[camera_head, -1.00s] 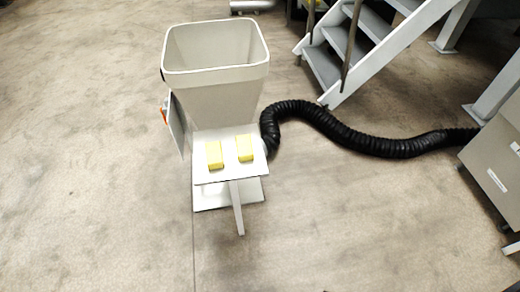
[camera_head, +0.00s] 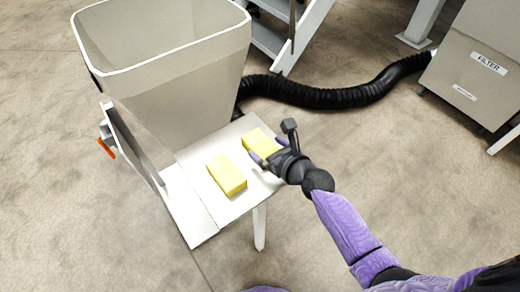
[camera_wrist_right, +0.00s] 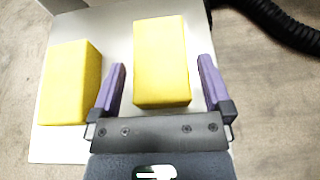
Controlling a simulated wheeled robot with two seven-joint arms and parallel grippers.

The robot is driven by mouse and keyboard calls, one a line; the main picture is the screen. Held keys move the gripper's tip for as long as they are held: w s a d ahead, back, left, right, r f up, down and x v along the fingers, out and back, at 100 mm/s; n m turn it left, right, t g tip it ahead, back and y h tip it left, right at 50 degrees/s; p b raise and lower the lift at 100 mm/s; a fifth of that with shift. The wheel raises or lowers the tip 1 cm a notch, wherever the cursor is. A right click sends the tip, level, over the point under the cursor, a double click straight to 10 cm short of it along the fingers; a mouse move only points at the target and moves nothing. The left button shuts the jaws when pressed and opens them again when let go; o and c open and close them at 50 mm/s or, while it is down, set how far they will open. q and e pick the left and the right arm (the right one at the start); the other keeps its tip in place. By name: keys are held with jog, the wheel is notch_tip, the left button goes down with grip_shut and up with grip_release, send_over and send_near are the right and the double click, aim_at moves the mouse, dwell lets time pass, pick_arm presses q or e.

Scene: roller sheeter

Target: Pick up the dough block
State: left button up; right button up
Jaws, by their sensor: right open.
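Two yellow dough blocks lie side by side on a white shelf (camera_head: 205,208) at the foot of the hopper. The left dough block (camera_head: 227,174) is clear of my gripper. The right dough block (camera_head: 258,141) is partly hidden by my right gripper (camera_head: 264,160). In the right wrist view, the right dough block (camera_wrist_right: 161,62) lies between and ahead of the two purple fingers of the gripper (camera_wrist_right: 160,90), which is open, with gaps on both sides. The left dough block (camera_wrist_right: 69,83) lies outside the left finger. My left gripper is not in view.
A large pale hopper (camera_head: 165,80) stands behind the shelf. A black ribbed hose (camera_head: 320,97) runs behind it to a filter cabinet (camera_head: 478,65) at the upper right. Steel steps (camera_head: 275,35) stand at the back. The floor in front is free.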

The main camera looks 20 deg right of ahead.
aim_at(263, 155)
jog(key=shift+w+a+f+b, duration=0.4)
jog(key=shift+w+f, duration=0.25)
jog(key=shift+w, duration=0.4)
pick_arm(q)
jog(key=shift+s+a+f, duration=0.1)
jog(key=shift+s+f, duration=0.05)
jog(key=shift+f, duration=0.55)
pick_arm(e)
jog(key=shift+r, duration=0.15)
jog(key=c, duration=1.3)
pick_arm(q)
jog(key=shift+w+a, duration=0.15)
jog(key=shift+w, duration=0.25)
pick_arm(e)
jog(key=shift+o, duration=0.2)
jog(key=shift+r, duration=0.1)
pick_arm(q)
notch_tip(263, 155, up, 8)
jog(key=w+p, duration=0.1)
jog(key=p, duration=0.7)
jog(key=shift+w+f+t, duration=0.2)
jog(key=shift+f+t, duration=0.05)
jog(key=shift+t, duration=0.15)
pick_arm(e)
notch_tip(263, 155, up, 10)
